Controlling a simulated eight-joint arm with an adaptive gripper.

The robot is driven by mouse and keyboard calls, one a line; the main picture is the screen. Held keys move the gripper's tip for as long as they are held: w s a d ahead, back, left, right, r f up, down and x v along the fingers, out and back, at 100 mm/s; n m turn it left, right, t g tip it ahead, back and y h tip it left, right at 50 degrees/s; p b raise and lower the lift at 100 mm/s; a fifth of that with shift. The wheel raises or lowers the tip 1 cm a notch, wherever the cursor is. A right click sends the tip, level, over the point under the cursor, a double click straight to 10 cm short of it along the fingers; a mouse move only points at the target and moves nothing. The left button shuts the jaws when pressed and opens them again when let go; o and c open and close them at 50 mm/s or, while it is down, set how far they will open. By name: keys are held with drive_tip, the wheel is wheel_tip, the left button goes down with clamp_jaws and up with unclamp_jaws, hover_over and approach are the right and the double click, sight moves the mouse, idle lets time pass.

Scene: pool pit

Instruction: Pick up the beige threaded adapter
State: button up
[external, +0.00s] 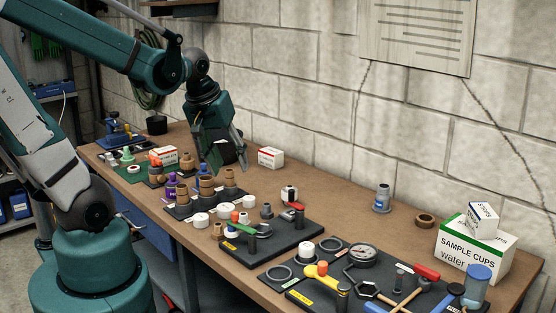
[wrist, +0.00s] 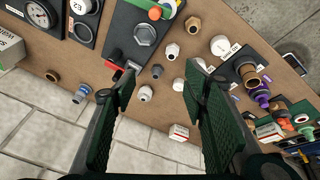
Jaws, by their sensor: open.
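Several tan or brown fittings could be the beige threaded adapter; I cannot tell which. One small tan fitting (external: 218,231) lies near the bench's front edge, and it also shows at the top of the wrist view (wrist: 193,24). Other brown fittings (external: 230,178) stand on a dark block, seen at the right in the wrist view (wrist: 248,75). My gripper (external: 228,168) is open and empty above the back of the bench, apart from all fittings. In the wrist view its fingers (wrist: 160,90) frame a small off-white fitting (wrist: 178,84) on the bench below.
A red-and-white box (external: 270,157) stands by the wall, close to my gripper. Dark tool boards (external: 280,240) with a gauge (external: 362,255) and tools fill the right front. A sample cups box (external: 470,255) stands far right.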

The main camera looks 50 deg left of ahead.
sight(218, 224)
drive_tip(key=a+f+n+g, duration=0.1)
drive_tip(key=f+n, duration=0.1)
drive_tip(key=f, duration=0.2)
drive_tip(key=s+a+f+n+g+b, duration=0.1)
drive_tip(key=f+n, duration=0.1)
drive_tip(key=f, duration=0.2)
drive_tip(key=a+f+n+g+b, duration=0.1)
drive_tip(key=a+f+n, duration=0.1)
drive_tip(key=f+n, duration=0.1)
drive_tip(key=shift+s+f, duration=0.2)
drive_tip(key=shift+f, duration=0.3)
drive_tip(key=shift+s+a+f+n+g, duration=0.2)
drive_tip(key=shift+f+n+g, duration=0.1)
drive_tip(key=shift+f, duration=0.15)
drive_tip(key=shift+s+a+f+n+g, duration=0.1)
drive_tip(key=shift+s+f+n+g, duration=0.1)
drive_tip(key=shift+f+n, duration=0.15)
drive_tip(key=shift+d+f, duration=0.1)
drive_tip(key=shift+f, duration=0.05)
drive_tip(key=shift+w+f+b, duration=0.1)
drive_tip(key=shift+f+b, duration=0.3)
drive_tip(key=shift+f, duration=0.8)
drive_tip(key=shift+f, duration=0.1)
drive_tip(key=shift+f+b, duration=0.7)
drive_tip(key=shift+f, duration=1.8)
drive_tip(key=shift+c, duration=0.3)
drive_tip(key=c, duration=1)
